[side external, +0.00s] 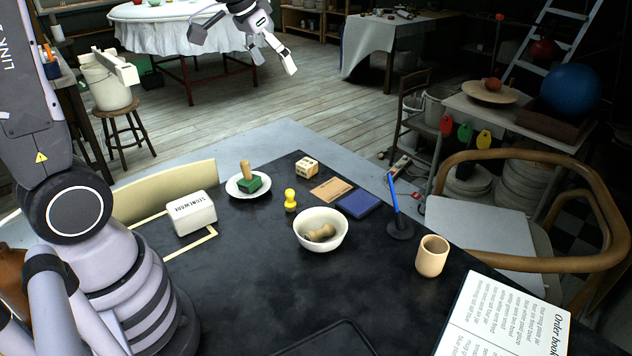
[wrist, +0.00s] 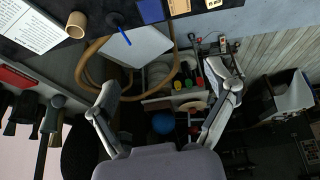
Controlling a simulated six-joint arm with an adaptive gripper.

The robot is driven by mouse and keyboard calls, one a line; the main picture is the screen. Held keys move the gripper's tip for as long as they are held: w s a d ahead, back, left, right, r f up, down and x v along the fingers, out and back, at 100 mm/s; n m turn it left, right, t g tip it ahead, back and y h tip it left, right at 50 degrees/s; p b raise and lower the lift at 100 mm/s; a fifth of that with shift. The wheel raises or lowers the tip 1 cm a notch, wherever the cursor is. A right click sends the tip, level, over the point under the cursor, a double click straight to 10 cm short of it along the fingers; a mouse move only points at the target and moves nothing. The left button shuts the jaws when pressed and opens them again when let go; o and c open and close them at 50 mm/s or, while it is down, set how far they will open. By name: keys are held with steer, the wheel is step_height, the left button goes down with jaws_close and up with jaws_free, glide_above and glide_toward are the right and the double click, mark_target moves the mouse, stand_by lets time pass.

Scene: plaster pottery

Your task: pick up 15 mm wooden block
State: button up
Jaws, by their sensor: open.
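A small light wooden block (side external: 307,166) with dark marks on its faces sits near the far edge of the black table in the side external view. Its exact size cannot be told. A small part of what looks like it shows at the top edge of the wrist view (wrist: 213,3). My gripper (side external: 273,62) is high above the floor beyond the table, well above and apart from the block. In the wrist view my gripper (wrist: 167,78) has its two fingers spread wide, with nothing held between them.
Near the block are a tan card (side external: 331,190), a blue pad (side external: 358,204), a yellow stamp (side external: 290,201) and a plate (side external: 236,187) with a green stamp. A white bowl (side external: 305,239), a pen stand (side external: 400,229) and a cup (side external: 432,257) stand nearer. The front middle is partly clear.

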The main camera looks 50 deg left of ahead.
steer(key=w+a+f+n, duration=0.1)
steer(key=w+a+f, duration=0.7)
steer(key=w+f, duration=0.4)
glide_toward(306, 162)
steer(key=shift+n+g+y, duration=0.3)
steer(key=shift+g+y, duration=0.1)
steer(key=f, duration=0.1)
steer(key=w+f, duration=0.1)
steer(key=f, duration=0.1)
steer(key=w+d+f, duration=0.1)
steer(key=shift+w+f, duration=0.1)
steer(key=shift+f, duration=0.05)
steer(key=shift+a+x, duration=0.1)
steer(key=shift+x, duration=1.45)
steer(key=shift+a+x, duration=0.15)
steer(key=shift+x, duration=1.45)
steer(key=shift+c, duration=0.2)
steer(key=c, duration=1.2)
